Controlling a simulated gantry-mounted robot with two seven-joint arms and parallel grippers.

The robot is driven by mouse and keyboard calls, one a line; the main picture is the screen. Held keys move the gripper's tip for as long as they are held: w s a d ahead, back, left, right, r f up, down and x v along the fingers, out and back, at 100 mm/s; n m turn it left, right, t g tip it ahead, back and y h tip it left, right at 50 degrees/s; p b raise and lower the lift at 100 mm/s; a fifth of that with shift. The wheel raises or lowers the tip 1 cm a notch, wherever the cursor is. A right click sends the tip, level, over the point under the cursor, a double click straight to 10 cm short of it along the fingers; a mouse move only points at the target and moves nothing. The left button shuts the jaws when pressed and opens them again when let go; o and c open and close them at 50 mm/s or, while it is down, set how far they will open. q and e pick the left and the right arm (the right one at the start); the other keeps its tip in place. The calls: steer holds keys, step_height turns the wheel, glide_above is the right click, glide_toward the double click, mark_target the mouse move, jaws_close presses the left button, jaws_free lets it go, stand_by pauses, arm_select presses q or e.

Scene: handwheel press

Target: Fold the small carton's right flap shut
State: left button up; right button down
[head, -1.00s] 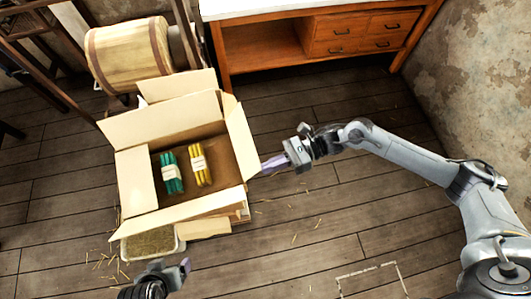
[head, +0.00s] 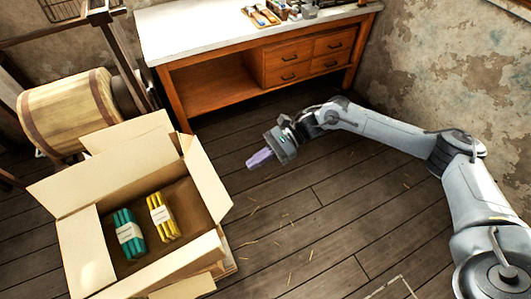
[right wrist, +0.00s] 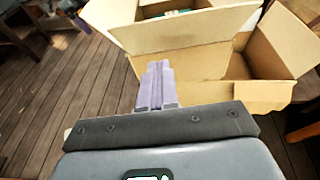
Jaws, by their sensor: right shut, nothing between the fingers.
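The open carton (head: 83,255) is at the lower left of the head view, with its flaps spread. Its right flap (head: 205,182) stands up and leans outward. Inside lie a green bundle (head: 128,233) and a yellow bundle (head: 162,217), each with a white band. My right gripper (head: 253,162) is shut and empty. It is right of the right flap, with a visible gap, and points toward the carton. In the right wrist view, the shut fingers (right wrist: 156,68) point toward the carton (right wrist: 196,66), overlapping its near side in the picture.
A wooden barrel (head: 70,112) on a stand is behind the carton at left. A white-topped workbench (head: 200,32) with drawers is at the back. Plank floor (head: 320,215) with scattered straw is clear right of the carton. More cardboard (head: 205,285) shows under the carton.

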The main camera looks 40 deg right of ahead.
mark_target(218, 181)
steer(key=shift+w+a+r+p, duration=0.1)
steer(key=shift+a+p, duration=0.05)
steer(key=shift+a, duration=1.15)
steer(key=shift+w+a+r+p, duration=0.1)
steer(key=shift+a+r+p, duration=0.1)
steer(key=shift+a, duration=1.15)
steer(key=shift+w+a+r+p, duration=0.1)
steer(key=shift+a+p, duration=0.05)
steer(key=shift+a, duration=1.15)
